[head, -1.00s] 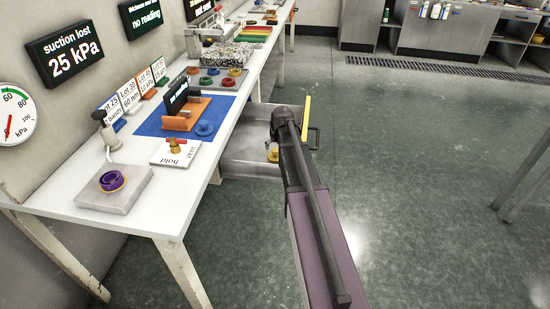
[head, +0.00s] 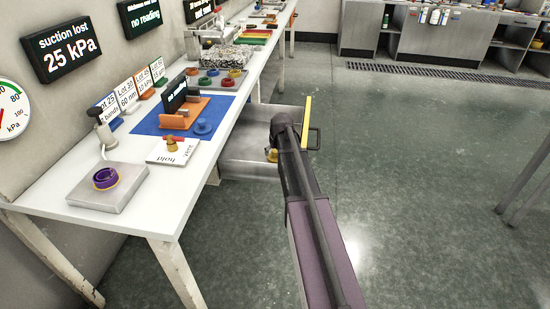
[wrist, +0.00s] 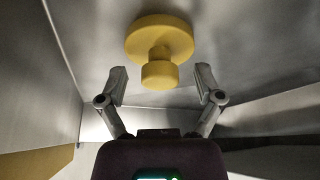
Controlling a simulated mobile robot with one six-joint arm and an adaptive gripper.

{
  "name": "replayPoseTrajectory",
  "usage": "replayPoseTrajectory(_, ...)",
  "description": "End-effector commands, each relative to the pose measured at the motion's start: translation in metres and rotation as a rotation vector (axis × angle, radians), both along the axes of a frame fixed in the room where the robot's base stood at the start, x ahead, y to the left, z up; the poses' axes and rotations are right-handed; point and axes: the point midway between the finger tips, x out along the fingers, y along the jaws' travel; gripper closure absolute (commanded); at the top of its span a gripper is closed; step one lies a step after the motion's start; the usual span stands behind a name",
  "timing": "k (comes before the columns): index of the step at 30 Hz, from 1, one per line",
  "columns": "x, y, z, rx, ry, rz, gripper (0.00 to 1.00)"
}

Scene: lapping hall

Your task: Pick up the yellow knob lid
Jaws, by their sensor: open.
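The yellow knob lid (wrist: 159,42) shows in the wrist view, a wide round disc with a narrower knob toward me. It rests in an open grey metal drawer (head: 244,147) under the table. In the head view only part of the lid (head: 272,156) shows beside my arm. My gripper (wrist: 160,79) is open, with one finger on each side of the knob. The fingers appear apart from the knob, and I cannot tell the exact depth between them. My arm hides the gripper and part of the drawer in the head view.
Drawer walls (wrist: 65,45) stand close on the left and front. The floor to the right is clear.

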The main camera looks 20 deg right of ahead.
Motion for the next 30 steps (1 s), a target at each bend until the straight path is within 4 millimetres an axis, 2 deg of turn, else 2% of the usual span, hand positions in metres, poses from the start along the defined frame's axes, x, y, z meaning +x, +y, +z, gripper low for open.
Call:
replayPoseTrajectory(8, 0.0, 0.0001, 0.0, 0.0, 0.0, 0.0, 0.15)
replayPoseTrajectory(15, 0.0, 0.0002, 0.0, 0.0, 0.0, 0.0, 0.87)
replayPoseTrajectory(16, 0.0, 0.0002, 0.0, 0.0, 0.0, 0.0, 0.96)
replayPoseTrajectory(17, 0.0001, 0.0002, -0.0001, 0.0, 0.0, 0.0, 1.0)
replayPoseTrajectory(30, 0.0004, 0.0003, 0.002, 0.0, 0.0, 0.001, 1.0)
